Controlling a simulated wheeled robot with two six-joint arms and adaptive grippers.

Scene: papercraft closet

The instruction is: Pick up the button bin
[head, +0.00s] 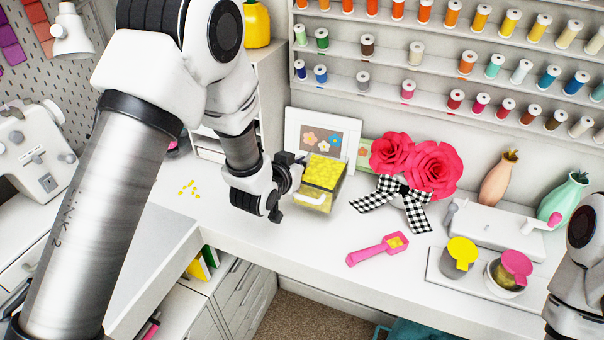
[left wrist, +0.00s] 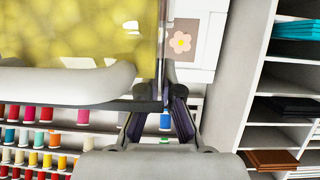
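The button bin (head: 322,172) is a clear box full of yellow buttons with a white handle on its front. It stands on the white counter. My left gripper (head: 287,187) is at the bin's left side, close to its left edge. In the left wrist view the bin (left wrist: 75,30) fills the upper left, its handle crossing below the yellow. Contact with the bin cannot be told. My right gripper is out of view; only part of my right arm shows at the right edge.
A framed flower picture (head: 310,131) stands behind the bin. Red paper flowers with a checkered bow (head: 405,200) lie to its right. A pink scoop (head: 377,249) lies in front. Cups on a tray (head: 440,278) are farther right. Loose yellow buttons (head: 188,188) lie left.

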